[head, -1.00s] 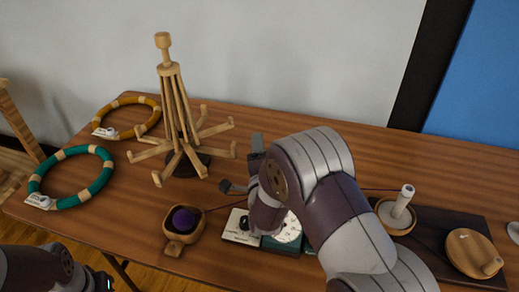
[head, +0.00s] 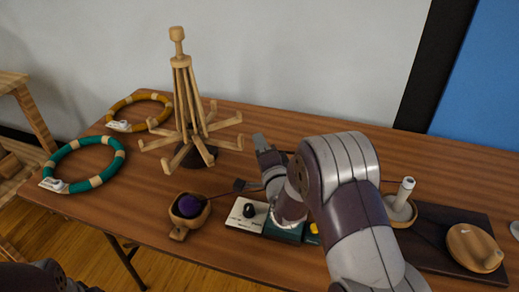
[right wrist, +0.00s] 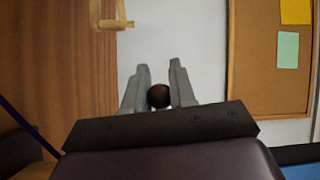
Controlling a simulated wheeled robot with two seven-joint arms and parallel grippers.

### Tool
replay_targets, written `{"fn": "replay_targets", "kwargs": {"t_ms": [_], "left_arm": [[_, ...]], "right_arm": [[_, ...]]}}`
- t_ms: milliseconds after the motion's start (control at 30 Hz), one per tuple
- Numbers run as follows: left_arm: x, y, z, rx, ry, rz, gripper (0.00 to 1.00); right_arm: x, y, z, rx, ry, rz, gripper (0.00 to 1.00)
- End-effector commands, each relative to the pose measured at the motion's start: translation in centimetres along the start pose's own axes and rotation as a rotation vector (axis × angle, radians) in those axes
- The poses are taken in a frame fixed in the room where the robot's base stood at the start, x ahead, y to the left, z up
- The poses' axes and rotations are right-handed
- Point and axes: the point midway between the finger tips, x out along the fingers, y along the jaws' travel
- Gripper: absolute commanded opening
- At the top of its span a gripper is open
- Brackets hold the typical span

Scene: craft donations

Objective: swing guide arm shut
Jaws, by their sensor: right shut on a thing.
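My right gripper (right wrist: 160,78) is shut on a round dark brown knob (right wrist: 158,97), which sits between its two grey fingers in the right wrist view. In the head view this gripper (head: 262,146) is over the table, behind the control box (head: 243,213); my own arm hides much of the area. A thin piece with a dark end (head: 240,185), perhaps the guide arm, sticks out to the left beneath the gripper. I cannot tell whether the knob belongs to it. My left gripper is out of view; only part of the left arm shows at the lower left.
A wooden yarn swift (head: 188,105) stands left of my right gripper. A wooden bowl (head: 178,232) holds purple yarn, with a strand leading right. Teal (head: 112,166) and mustard (head: 112,108) rings lie left. A winder board (head: 440,215) with spool (head: 402,195) and crank disc (head: 475,248) is right.

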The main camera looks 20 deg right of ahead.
Motion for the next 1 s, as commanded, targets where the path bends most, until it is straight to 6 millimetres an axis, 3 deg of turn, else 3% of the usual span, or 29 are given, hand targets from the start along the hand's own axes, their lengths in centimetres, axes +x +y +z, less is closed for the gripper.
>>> {"fn": "replay_targets", "kwargs": {"t_ms": [233, 267, 300, 333, 667, 767, 900, 1000], "left_arm": [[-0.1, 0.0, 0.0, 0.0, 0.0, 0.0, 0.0], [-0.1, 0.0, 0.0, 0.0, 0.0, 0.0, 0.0], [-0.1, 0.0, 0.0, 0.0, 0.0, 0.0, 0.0], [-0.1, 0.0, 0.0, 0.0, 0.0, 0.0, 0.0], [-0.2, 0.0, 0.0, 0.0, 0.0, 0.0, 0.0], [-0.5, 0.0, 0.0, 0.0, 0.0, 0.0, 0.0], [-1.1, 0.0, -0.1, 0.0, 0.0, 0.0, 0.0], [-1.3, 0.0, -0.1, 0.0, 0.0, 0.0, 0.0]], "right_arm": [[0.0, 0.0, 0.1, 0.0, -0.003, 0.001, 0.0], [0.0, 0.0, 0.1, 0.0, -0.003, 0.001, 0.35], [0.0, 0.0, 0.1, 0.0, -0.003, 0.001, 0.48], [0.0, 0.0, 0.1, 0.0, -0.003, 0.001, 0.5], [0.0, -0.4, 0.0, 0.0, -0.002, 0.001, 0.5], [0.1, -1.6, -0.2, 0.0, -0.002, -0.001, 0.5], [0.2, -4.7, -0.9, 0.0, 0.0, -0.008, 0.52], [-1.4, -5.8, -2.8, -0.002, 0.009, -0.014, 0.75]]}}
